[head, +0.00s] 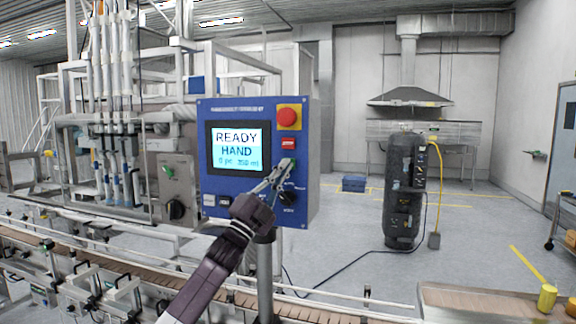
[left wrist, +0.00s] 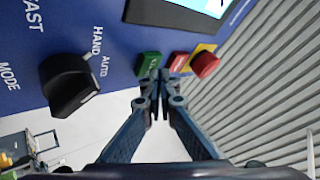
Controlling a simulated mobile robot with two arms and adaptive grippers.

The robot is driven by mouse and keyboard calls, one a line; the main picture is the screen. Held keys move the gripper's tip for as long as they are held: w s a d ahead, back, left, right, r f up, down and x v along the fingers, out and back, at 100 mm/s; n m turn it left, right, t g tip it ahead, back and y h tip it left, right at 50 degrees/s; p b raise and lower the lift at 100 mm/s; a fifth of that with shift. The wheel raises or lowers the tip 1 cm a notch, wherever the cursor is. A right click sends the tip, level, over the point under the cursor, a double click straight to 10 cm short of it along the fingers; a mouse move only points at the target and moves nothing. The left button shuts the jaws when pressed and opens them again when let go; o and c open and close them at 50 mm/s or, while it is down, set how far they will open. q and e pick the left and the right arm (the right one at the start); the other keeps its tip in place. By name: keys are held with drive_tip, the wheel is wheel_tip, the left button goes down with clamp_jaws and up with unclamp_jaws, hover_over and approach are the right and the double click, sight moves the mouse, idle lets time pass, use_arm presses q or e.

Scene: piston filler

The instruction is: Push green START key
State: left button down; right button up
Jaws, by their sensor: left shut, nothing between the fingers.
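The blue control panel (head: 229,112) stands in front of me, with a lit screen (head: 238,148) reading READY HAND. The green START key (head: 288,163) sits below a red key (head: 288,144) and is partly hidden by my left gripper (head: 287,166). In the left wrist view the green key (left wrist: 148,64) is just beyond the left fingertips (left wrist: 158,76), which overlap its edge. I cannot tell whether they touch it. The left gripper is shut and empty. My right gripper is not in view.
A red mushroom button on yellow (head: 289,117) is at the panel's top right. A black HAND/AUTO selector knob (left wrist: 70,84) is near the green key. A conveyor (head: 120,285) runs below the panel. A black tank (head: 400,190) stands on the floor at right.

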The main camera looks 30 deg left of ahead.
use_arm(q)
drive_tip(key=shift+w+a+y, duration=0.1)
drive_tip(key=shift+w+y, duration=0.2)
drive_tip(key=shift+w, duration=0.1)
idle(0.5)
drive_tip(key=shift+s, duration=0.85)
drive_tip(key=shift+d+b, duration=0.2)
drive_tip(key=shift+b, duration=0.1)
drive_tip(key=s+b, duration=0.1)
drive_tip(key=s, duration=0.1)
drive_tip(key=s+d, duration=0.1)
drive_tip(key=s, duration=0.1)
drive_tip(key=shift+s+b, duration=0.35)
drive_tip(key=shift+s, duration=0.05)
drive_tip(key=shift+f, duration=0.1)
idle(0.4)
